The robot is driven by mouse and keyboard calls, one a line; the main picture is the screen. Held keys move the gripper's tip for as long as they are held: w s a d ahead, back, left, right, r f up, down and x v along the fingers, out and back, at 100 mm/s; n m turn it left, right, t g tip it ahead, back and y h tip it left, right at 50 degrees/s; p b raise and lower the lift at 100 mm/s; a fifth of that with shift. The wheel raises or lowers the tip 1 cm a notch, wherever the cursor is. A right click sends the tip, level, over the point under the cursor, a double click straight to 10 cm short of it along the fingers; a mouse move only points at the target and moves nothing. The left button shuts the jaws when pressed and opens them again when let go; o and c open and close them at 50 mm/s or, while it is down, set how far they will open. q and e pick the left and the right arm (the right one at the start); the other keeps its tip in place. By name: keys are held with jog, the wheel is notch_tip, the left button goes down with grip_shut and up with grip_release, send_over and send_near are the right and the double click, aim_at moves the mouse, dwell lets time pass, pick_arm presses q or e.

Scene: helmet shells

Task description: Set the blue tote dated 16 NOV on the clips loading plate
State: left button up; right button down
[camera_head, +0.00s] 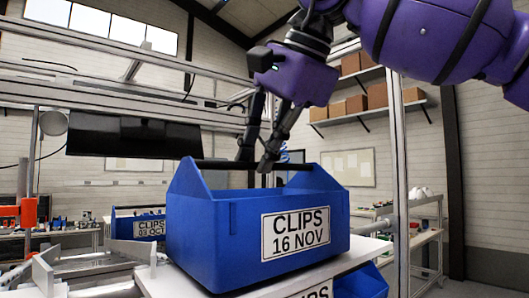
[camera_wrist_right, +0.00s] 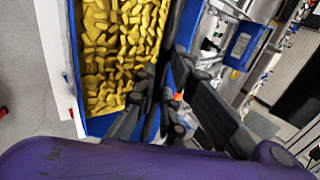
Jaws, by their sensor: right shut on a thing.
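The blue tote (camera_head: 245,240) carries a white label reading CLIPS 16 NOV and has a dark handle bar across its top. My right gripper (camera_head: 257,163) comes down from above and is shut on that handle. In the right wrist view the tote (camera_wrist_right: 97,126) is full of yellow clips, and the gripper fingers (camera_wrist_right: 150,110) are at the dark bar. The tote is on or just above a white board (camera_head: 365,250); I cannot tell whether it touches. I cannot tell for certain which surface is the clips loading plate. My left gripper is not in view.
Another blue tote, its label partly reading CLIPS (camera_head: 362,284), is below the white board. A tote marked CLIPS 03 OCT (camera_head: 140,224) stands behind at the left. A grey metal fixture (camera_head: 85,268) is at the front left. A frame post (camera_head: 399,180) rises at the right.

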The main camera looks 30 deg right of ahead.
jog(key=shift+f, duration=0.3)
jog(key=c, duration=1.7)
grip_release()
jog(key=shift+f, duration=0.1)
jog(key=shift+c, duration=0.2)
jog(key=v, duration=1.2)
